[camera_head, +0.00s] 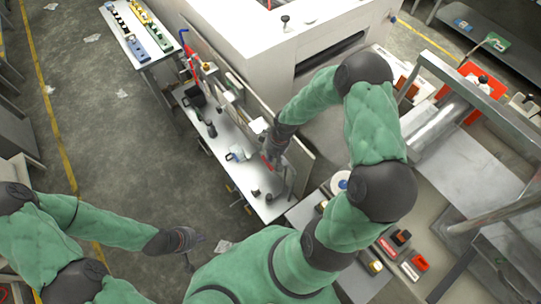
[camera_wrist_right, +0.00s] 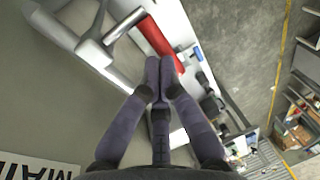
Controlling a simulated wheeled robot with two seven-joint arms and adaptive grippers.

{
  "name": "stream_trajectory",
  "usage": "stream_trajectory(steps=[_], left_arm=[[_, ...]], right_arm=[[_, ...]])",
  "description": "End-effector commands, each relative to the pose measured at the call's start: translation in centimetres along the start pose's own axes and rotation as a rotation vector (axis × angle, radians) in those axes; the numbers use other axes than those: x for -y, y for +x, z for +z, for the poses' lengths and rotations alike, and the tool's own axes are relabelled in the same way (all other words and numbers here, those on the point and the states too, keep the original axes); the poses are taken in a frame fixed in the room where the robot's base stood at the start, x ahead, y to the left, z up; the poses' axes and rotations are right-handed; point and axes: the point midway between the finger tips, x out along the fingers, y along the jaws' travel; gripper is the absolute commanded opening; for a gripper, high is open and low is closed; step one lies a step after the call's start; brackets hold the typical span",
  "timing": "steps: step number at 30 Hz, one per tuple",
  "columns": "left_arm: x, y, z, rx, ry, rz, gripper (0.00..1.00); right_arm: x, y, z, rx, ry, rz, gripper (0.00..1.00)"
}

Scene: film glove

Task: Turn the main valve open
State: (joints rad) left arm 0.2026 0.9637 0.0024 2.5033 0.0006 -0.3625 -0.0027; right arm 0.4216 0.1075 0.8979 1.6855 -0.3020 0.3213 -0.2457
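The sign with the letters "MAI" (camera_wrist_right: 38,170) is on a grey panel in the right wrist view, cut off by the frame edge. A red lever-like bar (camera_wrist_right: 157,38) shows beside metal pipework (camera_wrist_right: 88,48), just past my right fingertips. My right gripper (camera_wrist_right: 160,64) has its fingers drawn together at the red bar; whether they touch it is unclear. In the head view my right gripper (camera_head: 273,151) is at the upright panel over the narrow bench, with a bit of red by it. My left gripper (camera_head: 192,248) hangs low over the floor, its finger gap unclear.
The narrow white bench (camera_head: 272,209) holds several small dark items and a light cloth-like item. A big white machine (camera_head: 265,62) stands behind. A metal worktop (camera_head: 455,165) with a red tray is at right. The floor at left is mostly open.

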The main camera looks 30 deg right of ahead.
Motion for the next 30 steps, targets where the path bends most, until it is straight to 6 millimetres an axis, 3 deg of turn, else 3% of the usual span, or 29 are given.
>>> stream_trajectory(steps=[10, 22, 30], left_arm=[[0.6, 1.7, -0.1, 0.0, 0.0, 0.0, 0.0], [0.5, 1.5, -0.1, 0.0, 0.0, 0.0, 0.0], [0.3, 0.8, 0.0, 0.0, 0.0, 0.0, 0.0]], right_arm=[[-0.1, 1.7, -0.3, 0.0, -0.001, 0.0, 0.0], [0.1, 1.8, -0.1, 0.005, -0.002, -0.004, 0.0], [0.3, 0.7, -0.1, 0.007, -0.002, -0.005, 0.0]])
